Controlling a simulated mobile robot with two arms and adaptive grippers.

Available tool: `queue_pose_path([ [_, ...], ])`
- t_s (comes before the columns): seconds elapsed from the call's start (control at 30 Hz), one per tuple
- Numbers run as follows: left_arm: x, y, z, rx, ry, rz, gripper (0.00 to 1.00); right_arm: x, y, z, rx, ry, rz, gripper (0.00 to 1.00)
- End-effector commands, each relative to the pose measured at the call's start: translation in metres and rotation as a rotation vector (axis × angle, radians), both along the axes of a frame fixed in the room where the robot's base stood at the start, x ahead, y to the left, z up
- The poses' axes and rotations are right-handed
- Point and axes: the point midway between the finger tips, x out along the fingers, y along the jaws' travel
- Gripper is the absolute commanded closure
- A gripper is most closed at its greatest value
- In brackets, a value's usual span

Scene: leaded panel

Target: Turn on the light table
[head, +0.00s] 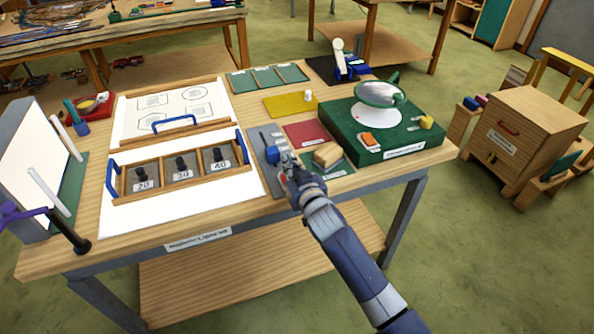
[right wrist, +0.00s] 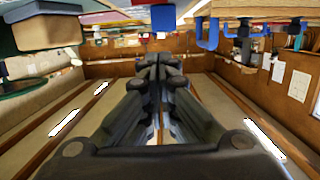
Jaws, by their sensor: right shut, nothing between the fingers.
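A broad flat white panel (head: 200,203) is set in the wooden workbench (head: 343,193); I take it for the light table. It looks bright white, but I cannot tell whether it is lit. A drawing sheet and a wooden tray lie over it. I cannot make out a switch that clearly belongs to it. My right gripper (head: 286,162) is shut and empty, over the bench between the grey mat and a beige block. It also shows shut in the right wrist view (right wrist: 160,67). My left gripper is not in view.
The wooden tray (head: 201,182) holds several dark knobbed weights marked 20, 30 and 40. Beside my right gripper are a blue item (head: 272,154) on a grey mat and the beige block (head: 327,155). A green box (head: 397,121) with a round lens stands right.

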Motion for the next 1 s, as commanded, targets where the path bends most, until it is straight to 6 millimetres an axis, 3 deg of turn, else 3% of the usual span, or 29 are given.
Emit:
queue_pose_path([
  [0.5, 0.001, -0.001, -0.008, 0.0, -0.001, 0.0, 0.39, -0.057, -0.018, 0.027, 0.0, -0.003, 0.0, 1.0],
  [1.0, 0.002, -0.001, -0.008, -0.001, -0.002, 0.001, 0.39, -0.063, -0.02, 0.031, 0.001, -0.003, 0.0, 1.0],
])
